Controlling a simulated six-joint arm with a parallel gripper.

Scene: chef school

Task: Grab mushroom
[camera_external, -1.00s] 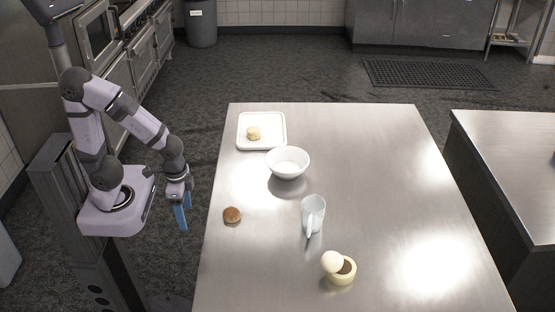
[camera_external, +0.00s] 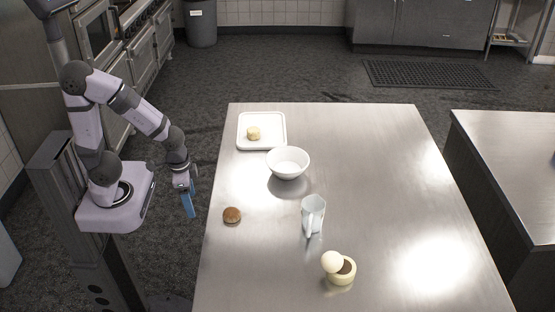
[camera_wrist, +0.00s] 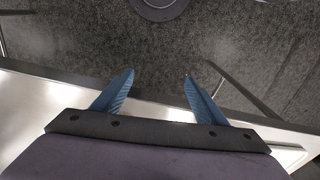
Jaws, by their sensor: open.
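A small brown round-topped piece, which looks like the mushroom (camera_external: 232,215), lies on the steel table near its left edge in the external view. My gripper (camera_external: 190,209) hangs left of the table edge, to the left of the mushroom and apart from it. Its blue fingers point down. In the wrist view my gripper (camera_wrist: 158,76) has its two blue fingers wide apart with nothing between them. The mushroom does not show in the wrist view.
The steel table (camera_external: 380,170) holds a white tray (camera_external: 275,119) with a pale yellow piece (camera_external: 253,133), a white bowl (camera_external: 288,163), a glass mug (camera_external: 313,215), and a cream pot (camera_external: 341,274) with a round lid leaning on it. The table's right side is clear.

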